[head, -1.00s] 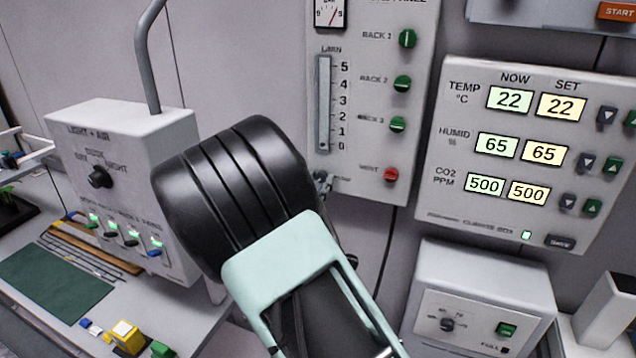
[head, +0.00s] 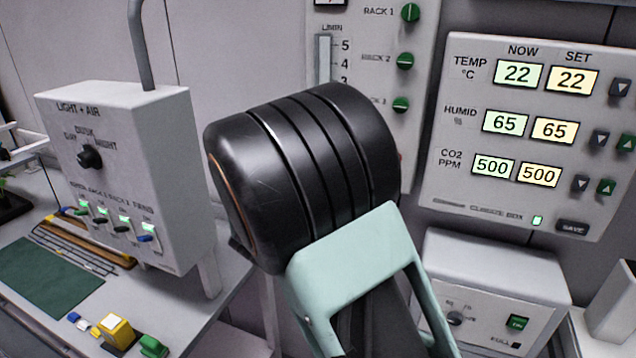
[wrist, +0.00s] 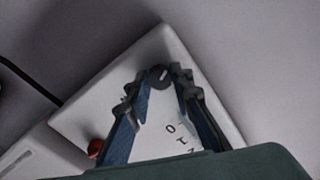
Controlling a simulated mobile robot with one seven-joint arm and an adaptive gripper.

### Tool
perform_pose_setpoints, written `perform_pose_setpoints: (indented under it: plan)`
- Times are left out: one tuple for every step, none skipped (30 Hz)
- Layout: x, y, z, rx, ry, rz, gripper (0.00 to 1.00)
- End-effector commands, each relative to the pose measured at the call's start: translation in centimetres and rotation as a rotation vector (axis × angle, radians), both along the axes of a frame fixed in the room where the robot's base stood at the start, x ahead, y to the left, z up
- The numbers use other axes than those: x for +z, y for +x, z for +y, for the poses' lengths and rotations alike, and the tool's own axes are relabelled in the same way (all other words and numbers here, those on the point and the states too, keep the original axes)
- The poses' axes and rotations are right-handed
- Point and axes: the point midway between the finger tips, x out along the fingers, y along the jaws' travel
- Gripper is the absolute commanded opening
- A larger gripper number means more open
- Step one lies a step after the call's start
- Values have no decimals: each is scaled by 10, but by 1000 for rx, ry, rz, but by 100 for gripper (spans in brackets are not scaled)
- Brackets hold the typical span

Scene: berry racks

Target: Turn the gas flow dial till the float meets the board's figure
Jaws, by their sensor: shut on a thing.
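The gas panel (head: 424,45) stands on the wall in the head view. Its flow tube (head: 325,62) has an L/MIN scale; the lower part is hidden behind my arm, and I cannot make out the float. In the wrist view, the small dark dial (wrist: 160,76) with a pale mark sits at the panel's end near the scale's 0. My gripper (wrist: 158,85) is shut on this dial, with a fingertip on either side. In the head view my arm hides the fingers and dial. No board with a target figure is readable.
A red knob (wrist: 95,148) is left of my fingers in the wrist view. Green knobs (head: 405,61) line the panel. The climate box (head: 480,215) is to the right, the light and air box (head: 120,180) to the left.

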Motion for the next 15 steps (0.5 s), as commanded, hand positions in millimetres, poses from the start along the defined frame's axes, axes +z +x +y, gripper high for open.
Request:
perform_pose_setpoints:
  plan:
    - [-8,0,-1,-1,46,-19,0]
    - [-8,0,-1,0,73,-31,0]
    - [-8,0,0,0,108,-45,0]
    - [-8,0,-1,-1,134,-55,0]
    - [-7,0,-1,-2,161,-68,0]
    - [-8,0,0,0,197,-82,0]
    - [-7,0,0,-1,223,-92,0]
    - [-7,0,-1,-2,249,-104,0]
    - [-7,0,-1,-1,285,-117,0]
    - [-8,0,0,-1,311,-128,0]
    - [-7,0,0,-1,338,-139,0]
    - [-7,0,0,0,372,-152,0]
    - [-7,0,0,0,398,-163,0]
    - [-7,0,0,0,425,-175,0]
    - [-7,0,0,0,460,-189,0]
